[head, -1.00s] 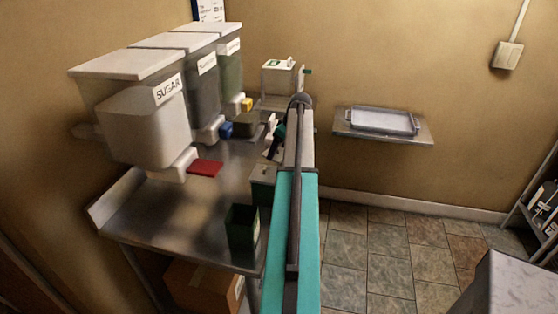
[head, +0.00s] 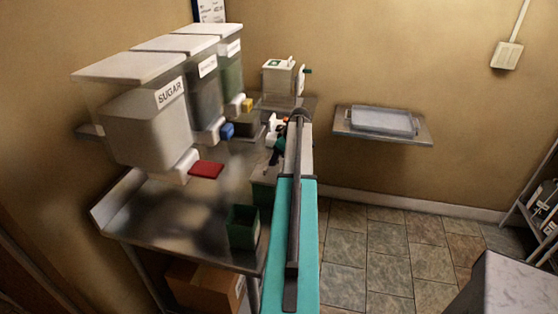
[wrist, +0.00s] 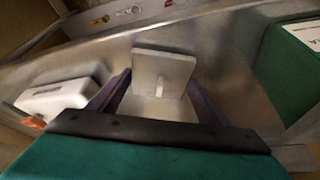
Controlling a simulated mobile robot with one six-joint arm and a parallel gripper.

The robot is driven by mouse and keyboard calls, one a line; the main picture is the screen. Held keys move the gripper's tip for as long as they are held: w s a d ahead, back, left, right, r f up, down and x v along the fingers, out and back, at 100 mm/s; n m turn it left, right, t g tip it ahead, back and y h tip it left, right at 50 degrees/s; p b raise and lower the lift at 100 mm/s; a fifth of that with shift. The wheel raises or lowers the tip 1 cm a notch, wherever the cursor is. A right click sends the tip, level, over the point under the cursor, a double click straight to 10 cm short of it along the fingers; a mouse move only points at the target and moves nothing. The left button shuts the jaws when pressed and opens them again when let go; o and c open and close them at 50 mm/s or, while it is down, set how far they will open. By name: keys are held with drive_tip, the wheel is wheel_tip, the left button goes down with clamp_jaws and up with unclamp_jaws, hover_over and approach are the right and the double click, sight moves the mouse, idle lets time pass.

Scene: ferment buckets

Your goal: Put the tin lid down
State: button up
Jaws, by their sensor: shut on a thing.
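The tin lid (wrist: 175,66) is a pale grey square plate with a small knob, seen in the wrist view. My gripper (wrist: 160,88) is shut on it, with one dark finger at each side. Metal counter shows around the lid; I cannot tell whether the lid touches it. In the head view my gripper (head: 273,150) is over the far part of the metal counter (head: 150,215), and the lid is too small to make out there. An open green tin (head: 242,232) stands on the counter's near right edge.
Sugar and other bins (head: 150,120) line the counter's left side, with a red scoop or tray (head: 206,169) below. A green tin (wrist: 290,72) is close on the right in the wrist view, a white box (wrist: 54,97) on the left. A wall shelf (head: 385,137) holds a tray.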

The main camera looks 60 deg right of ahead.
drive_tip(key=shift+f, duration=0.3)
drive_tip(key=shift+f, duration=0.1)
drive_tip(key=o, duration=1)
drive_tip(key=shift+r, duration=0.2)
drive_tip(key=shift+b+v, duration=1.6)
drive_tip(key=shift+v, duration=4.35)
